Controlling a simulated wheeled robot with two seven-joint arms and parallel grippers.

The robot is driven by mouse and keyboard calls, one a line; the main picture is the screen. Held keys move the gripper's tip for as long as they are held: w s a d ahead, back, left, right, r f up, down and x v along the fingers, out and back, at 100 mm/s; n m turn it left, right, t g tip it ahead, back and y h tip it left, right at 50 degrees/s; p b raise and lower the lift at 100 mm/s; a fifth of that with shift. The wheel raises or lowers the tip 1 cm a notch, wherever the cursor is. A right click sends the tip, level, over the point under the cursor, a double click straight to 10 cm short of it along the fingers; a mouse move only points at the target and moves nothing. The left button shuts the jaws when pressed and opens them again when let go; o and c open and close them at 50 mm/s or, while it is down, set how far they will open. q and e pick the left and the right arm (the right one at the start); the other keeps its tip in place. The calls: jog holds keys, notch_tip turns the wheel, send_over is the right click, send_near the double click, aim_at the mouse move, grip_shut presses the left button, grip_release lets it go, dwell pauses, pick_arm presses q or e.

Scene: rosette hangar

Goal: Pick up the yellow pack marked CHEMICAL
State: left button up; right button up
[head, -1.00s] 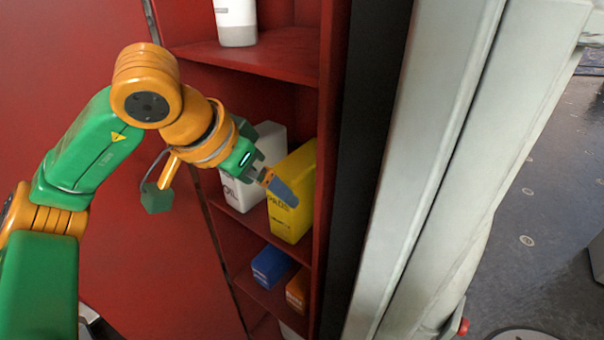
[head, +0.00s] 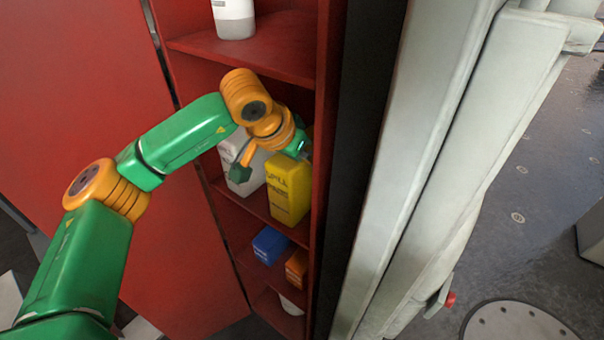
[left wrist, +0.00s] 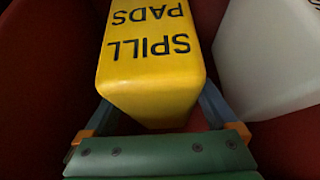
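A yellow pack (head: 289,190) stands on the middle shelf of a red cabinet, against its right side wall. In the left wrist view the yellow pack (left wrist: 150,60) reads SPILL PADS, upside down; I see no word CHEMICAL. My left gripper (head: 303,150) is at the pack's top, partly hidden by its own wrist. In the left wrist view its fingers (left wrist: 155,110) are open, one on each side of the pack; their tips are hidden, so contact cannot be told. My right gripper is not in view.
A white pack (head: 243,172) stands close left of the yellow one. A white bottle (head: 234,18) is on the shelf above. A blue box (head: 270,245) and an orange box (head: 297,267) are on the shelf below. The red cabinet wall (head: 327,130) closes the right side.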

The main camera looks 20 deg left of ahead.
pick_arm(q)
jog(key=c, duration=1.3)
